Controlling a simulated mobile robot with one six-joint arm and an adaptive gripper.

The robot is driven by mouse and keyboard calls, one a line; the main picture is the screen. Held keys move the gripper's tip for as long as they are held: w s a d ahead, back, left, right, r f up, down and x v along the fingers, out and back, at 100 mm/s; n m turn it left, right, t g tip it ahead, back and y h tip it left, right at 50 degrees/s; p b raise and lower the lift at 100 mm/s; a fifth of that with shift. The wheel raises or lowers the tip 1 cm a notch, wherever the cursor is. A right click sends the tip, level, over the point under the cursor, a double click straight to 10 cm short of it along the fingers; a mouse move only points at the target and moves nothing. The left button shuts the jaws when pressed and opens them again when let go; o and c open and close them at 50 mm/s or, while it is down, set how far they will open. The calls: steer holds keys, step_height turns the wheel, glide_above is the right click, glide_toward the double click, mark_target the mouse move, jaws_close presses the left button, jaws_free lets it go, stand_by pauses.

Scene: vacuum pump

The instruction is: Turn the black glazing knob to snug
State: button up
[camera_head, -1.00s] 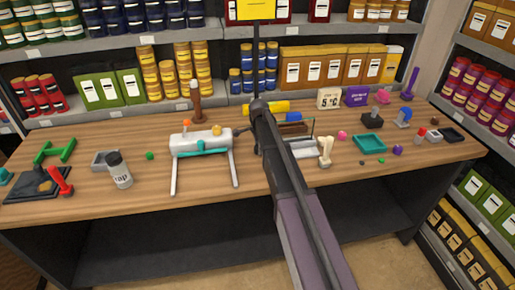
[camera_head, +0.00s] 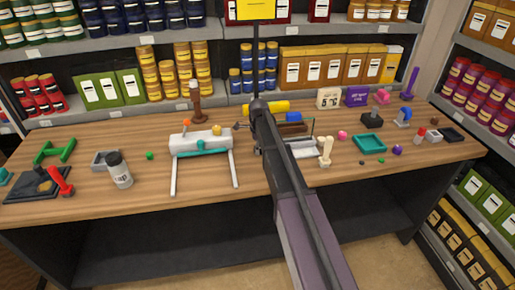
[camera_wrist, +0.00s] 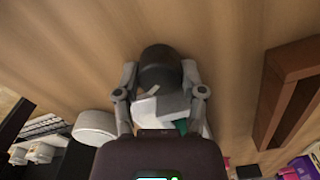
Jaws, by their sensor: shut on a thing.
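In the wrist view, a dark, round, knob-like piece (camera_wrist: 160,66) sits between the two fingers of my gripper (camera_wrist: 160,80). The fingers are shut on it from left and right. It looks like the black glazing knob. A white part (camera_wrist: 150,108) and a bit of green show just below it, partly covered by the gripper body. In the head view my own arm reaches over the table and hides the gripper and knob. The white cylindrical device with thin legs (camera_head: 190,141) stands left of my arm. The knob's turn angle cannot be told.
In the wrist view a brown wooden frame (camera_wrist: 290,88) stands right of the gripper, and a white round thing (camera_wrist: 94,127) lies left. On the wooden table (camera_head: 110,207) are a grey-black jar (camera_head: 119,170), a teal tray (camera_head: 369,143) and many small items. Stocked shelves stand behind.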

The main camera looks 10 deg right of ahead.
steer(key=o, duration=1.1)
steer(key=shift+o, duration=0.2)
steer(key=shift+r, duration=0.1)
